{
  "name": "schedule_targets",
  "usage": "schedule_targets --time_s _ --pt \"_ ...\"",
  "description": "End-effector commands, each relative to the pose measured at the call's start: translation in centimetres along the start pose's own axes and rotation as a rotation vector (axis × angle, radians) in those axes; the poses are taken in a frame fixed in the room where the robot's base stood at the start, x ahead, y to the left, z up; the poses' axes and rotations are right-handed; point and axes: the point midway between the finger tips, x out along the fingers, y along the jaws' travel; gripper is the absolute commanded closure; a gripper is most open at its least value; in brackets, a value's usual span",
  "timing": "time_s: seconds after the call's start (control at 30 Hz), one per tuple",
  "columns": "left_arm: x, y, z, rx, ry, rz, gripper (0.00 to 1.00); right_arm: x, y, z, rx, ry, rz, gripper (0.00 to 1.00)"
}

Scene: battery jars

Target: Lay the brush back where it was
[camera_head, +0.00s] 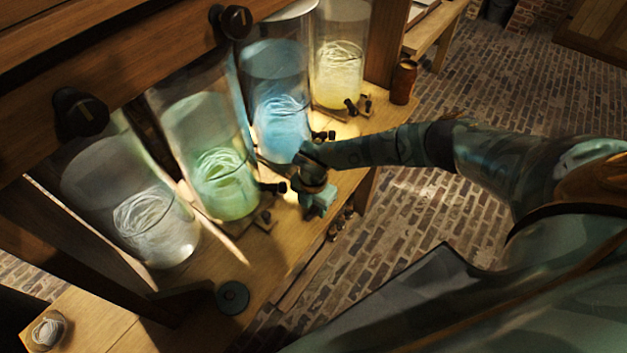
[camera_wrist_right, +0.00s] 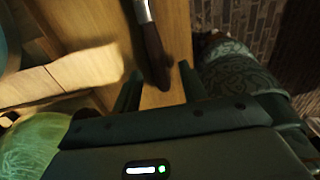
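The brush (camera_wrist_right: 153,50) shows in the right wrist view, with a dark handle and a pale metal band towards the top edge. Its bristle end is out of that frame. The handle's lower end lies between the two fingers of my right gripper (camera_wrist_right: 160,88), with gaps on both sides. The fingers are apart and do not visibly touch it. The brush appears over the wooden bench; I cannot tell whether it rests there. In the head view my right gripper (camera_head: 318,203) is low by the bench's front edge, and I cannot make out the brush there. My left gripper is not in view.
Several glass jars stand along the bench (camera_head: 268,258), including a green one (camera_head: 225,195) and a blue one (camera_head: 283,130) close to my right gripper. A dark disc (camera_head: 232,297) lies near the front edge. A brown jar (camera_head: 403,82) stands at the far end.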

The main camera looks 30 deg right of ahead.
Motion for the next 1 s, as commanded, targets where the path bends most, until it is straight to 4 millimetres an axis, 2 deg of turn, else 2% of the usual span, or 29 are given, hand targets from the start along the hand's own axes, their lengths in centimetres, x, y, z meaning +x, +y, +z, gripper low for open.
schedule_targets --time_s 0.13,0.23,0.5,0.7,0.83,1.0 --pt "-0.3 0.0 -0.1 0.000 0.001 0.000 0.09 -0.6 0.0 0.1 0.001 -0.001 0.001 0.57" --pt "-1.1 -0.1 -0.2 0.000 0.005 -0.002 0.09 -2.2 0.1 0.1 0.001 -0.001 0.003 0.57" --pt "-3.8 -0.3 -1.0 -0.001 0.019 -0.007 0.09 -9.5 0.1 0.1 0.000 -0.002 0.005 0.57" --pt "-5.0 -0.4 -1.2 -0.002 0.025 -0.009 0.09 -14.0 0.1 0.1 0.000 -0.001 0.004 0.57" --pt "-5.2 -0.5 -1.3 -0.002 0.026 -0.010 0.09 -15.6 0.1 0.1 0.000 0.000 0.002 0.57" --pt "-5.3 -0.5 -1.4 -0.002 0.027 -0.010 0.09 -16.3 0.0 0.0 0.000 0.000 0.000 0.57"
